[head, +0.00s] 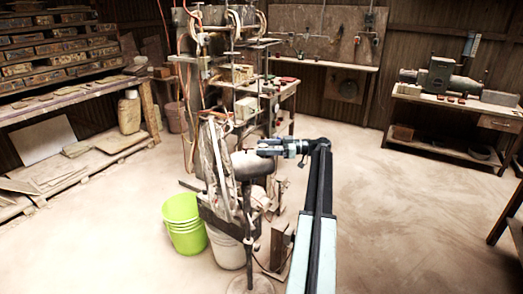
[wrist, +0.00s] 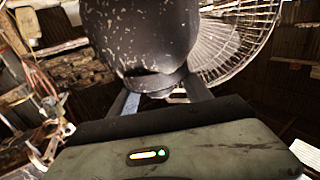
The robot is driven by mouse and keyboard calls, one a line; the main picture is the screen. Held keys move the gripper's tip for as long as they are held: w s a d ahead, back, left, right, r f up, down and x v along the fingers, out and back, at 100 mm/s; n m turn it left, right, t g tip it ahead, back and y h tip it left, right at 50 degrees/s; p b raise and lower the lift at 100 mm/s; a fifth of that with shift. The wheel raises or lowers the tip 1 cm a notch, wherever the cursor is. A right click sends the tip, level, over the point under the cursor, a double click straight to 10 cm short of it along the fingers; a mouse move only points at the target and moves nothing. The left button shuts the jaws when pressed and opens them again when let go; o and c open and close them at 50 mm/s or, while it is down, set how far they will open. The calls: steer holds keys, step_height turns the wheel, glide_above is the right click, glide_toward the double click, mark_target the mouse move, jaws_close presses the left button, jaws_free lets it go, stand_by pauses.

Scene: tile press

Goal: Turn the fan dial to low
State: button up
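The fan shows in the wrist view as a dark, speckled motor housing (wrist: 145,35) with a pale wire guard (wrist: 235,40) behind it on the right. In the head view the dark fan housing (head: 250,165) sits on a thin upright pole. My gripper (head: 263,147) reaches in from the right, close to the housing's upper side. In the wrist view my gripper (wrist: 165,92) has its two fingers spread apart, with the lower end of the housing between and just beyond them. Whether they touch it I cannot tell. I cannot make out the dial or its setting.
A green bucket (head: 183,222) and a white bucket (head: 225,247) stand left of the fan pole. A tall press with hoses rises behind. A workbench (head: 455,103) stands at the right. The floor on the right is clear.

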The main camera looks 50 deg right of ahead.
steer(key=v, duration=0.7)
steer(key=shift+s+d, duration=0.25)
steer(key=shift+s, duration=0.05)
